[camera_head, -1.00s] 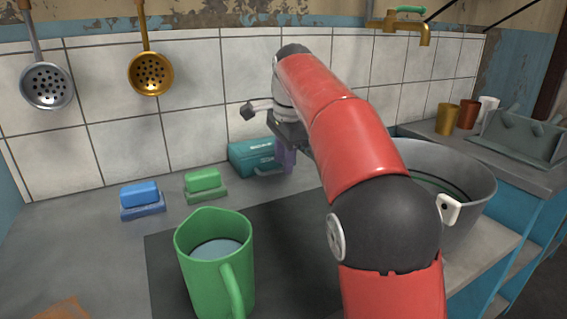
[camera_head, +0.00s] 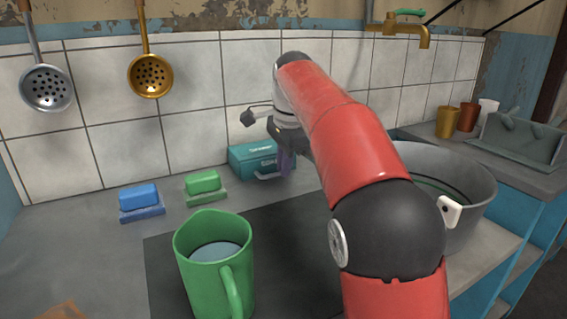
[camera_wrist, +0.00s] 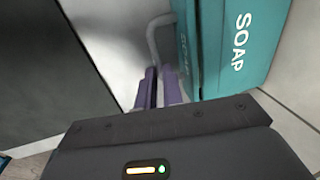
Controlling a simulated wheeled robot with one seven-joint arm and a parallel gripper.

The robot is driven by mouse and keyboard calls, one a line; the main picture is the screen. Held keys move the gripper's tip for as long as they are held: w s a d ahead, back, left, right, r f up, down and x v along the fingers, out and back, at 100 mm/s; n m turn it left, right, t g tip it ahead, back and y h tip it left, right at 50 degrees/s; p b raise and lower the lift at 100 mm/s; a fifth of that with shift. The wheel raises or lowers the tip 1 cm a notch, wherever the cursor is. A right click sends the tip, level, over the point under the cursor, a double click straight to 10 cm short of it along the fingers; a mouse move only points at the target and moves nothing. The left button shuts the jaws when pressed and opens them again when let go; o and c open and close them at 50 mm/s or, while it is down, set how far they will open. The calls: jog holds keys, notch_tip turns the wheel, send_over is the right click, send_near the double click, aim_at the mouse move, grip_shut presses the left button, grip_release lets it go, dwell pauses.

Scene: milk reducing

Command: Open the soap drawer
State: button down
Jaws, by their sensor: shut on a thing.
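The teal soap box (camera_head: 250,152) stands against the tiled wall, with its handle (camera_head: 264,177) low on the front. In the wrist view its teal side (camera_wrist: 240,45) carries the word SOAP, and the curved grey handle (camera_wrist: 152,35) runs down to my fingers. My gripper, with purple fingers (camera_wrist: 160,88), is shut on the handle. In the head view the fingers (camera_head: 287,163) show at the right end of the box, and my arm hides part of them. I cannot tell whether the drawer stands out from the box.
A green soap bar (camera_head: 203,182) and a blue one (camera_head: 138,195) lie on stands left of the box. A green jug (camera_head: 205,265) stands in front on the dark counter panel (camera_head: 290,245). A large grey pot (camera_head: 465,200) is right of my arm.

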jog(key=s+d, duration=0.1)
jog(key=s, duration=0.1)
jog(key=s+b, duration=0.1)
jog(key=s, duration=0.1)
jog(key=s+d+b, duration=0.1)
jog(key=s, duration=0.1)
jog(key=shift+s+d, duration=0.25)
jog(key=shift+d, duration=0.1)
jog(key=c, duration=1.5)
grip_release()
jog(key=r, duration=0.2)
jog(key=s+r+p, duration=0.1)
jog(key=r, duration=0.2)
jog(key=r+p, duration=0.1)
jog(key=r, duration=0.1)
jog(key=shift+s+d+r, duration=0.2)
jog(key=shift+d+r, duration=0.1)
jog(key=shift+r, duration=0.05)
